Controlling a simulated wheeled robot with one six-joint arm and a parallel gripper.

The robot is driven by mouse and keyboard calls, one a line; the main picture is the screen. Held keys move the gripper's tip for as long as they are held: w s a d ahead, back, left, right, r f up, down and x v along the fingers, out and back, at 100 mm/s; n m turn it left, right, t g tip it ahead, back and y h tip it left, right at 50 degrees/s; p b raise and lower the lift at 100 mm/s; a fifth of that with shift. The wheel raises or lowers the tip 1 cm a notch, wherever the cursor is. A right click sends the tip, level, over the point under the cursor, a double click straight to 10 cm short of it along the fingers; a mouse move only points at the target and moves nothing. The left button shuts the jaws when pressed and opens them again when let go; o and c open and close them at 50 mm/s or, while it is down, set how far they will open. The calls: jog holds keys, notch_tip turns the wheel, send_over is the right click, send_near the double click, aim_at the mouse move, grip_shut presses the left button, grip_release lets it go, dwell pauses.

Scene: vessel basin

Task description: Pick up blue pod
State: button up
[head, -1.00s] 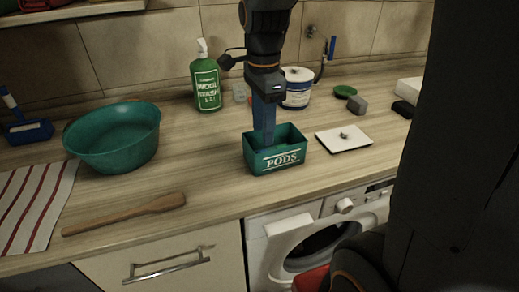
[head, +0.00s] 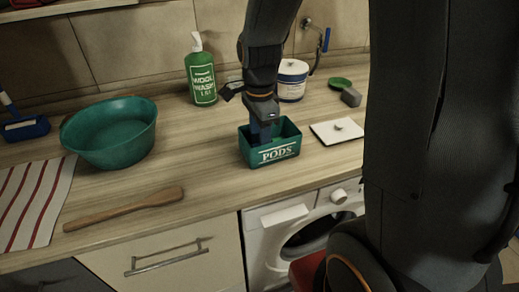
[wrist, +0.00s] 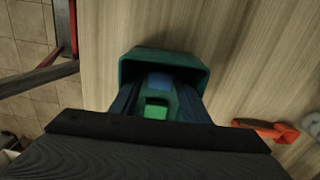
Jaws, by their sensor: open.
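The green box labelled PODS (head: 277,153) stands on the wooden counter. In the wrist view its rim (wrist: 165,56) surrounds a blue pod (wrist: 160,82) and a bright green pod (wrist: 156,108). My gripper (head: 262,137) points down into the box, and its fingers are inside the walls. In the wrist view my gripper (wrist: 158,100) is open, with one finger on each side of the pods. The blue pod lies toward the far wall of the box and the green pod is nearer the gripper body. The fingertips' contact with the pods cannot be made out.
A white lid (head: 337,131) lies right of the box. A green bowl (head: 110,132), a wooden spoon (head: 124,209) and a striped cloth (head: 33,203) lie to the left. A green wool wash bottle (head: 201,72) and a white tub (head: 292,80) stand behind.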

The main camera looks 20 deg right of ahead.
jog(key=shift+c, duration=0.4)
jog(key=c, duration=0.7)
